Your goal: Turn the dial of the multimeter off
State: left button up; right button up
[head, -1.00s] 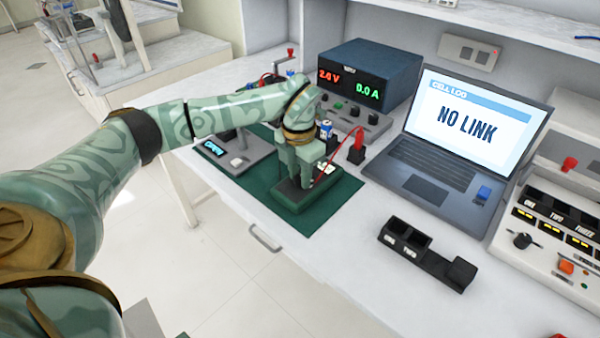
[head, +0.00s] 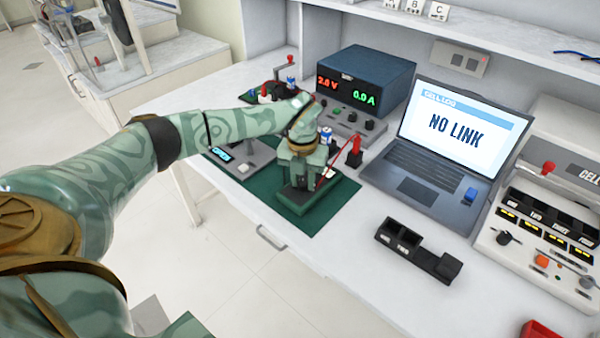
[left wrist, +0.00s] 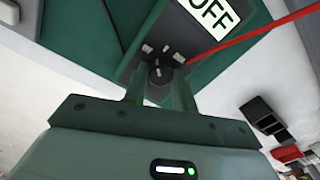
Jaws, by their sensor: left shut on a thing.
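The multimeter (head: 313,198) is a dark green, box-shaped meter lying on a green mat (head: 262,188). In the left wrist view its white display (left wrist: 212,12) reads OFF. Its dark round dial (left wrist: 160,70) sits below the display, with several small pale marks around it. My left gripper (head: 299,186) points down over the meter. In the left wrist view its two fingers (left wrist: 159,82) are on either side of the dial, shut on it. The fingers partly hide the dial, so its pointer is unclear. My right gripper is not in view.
A red lead (left wrist: 262,32) runs from the meter. A power supply (head: 366,85) stands behind, showing 2.0 V and 0.0 A. An open laptop (head: 440,150) reading NO LINK and a black holder (head: 412,247) are to the right. The front table strip is mostly clear.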

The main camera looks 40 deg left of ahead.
aim_at(302, 182)
pick_arm(q)
jog(key=shift+w+r+n+p, duration=0.1)
jog(key=shift+n+p, duration=1.25)
jog(key=shift+n, duration=0.35)
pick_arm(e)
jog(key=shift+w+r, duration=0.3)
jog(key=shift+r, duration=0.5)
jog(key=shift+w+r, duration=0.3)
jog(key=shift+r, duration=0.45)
pick_arm(q)
jog(key=o, duration=1)
notch_tip(302, 182, up, 16)
jog(key=p, duration=0.5)
jog(key=shift+a, duration=0.15)
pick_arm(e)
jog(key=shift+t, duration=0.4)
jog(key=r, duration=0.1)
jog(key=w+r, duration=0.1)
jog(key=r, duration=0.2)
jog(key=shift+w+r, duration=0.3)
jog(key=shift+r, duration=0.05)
pick_arm(q)
jog(key=shift+r, duration=0.1)
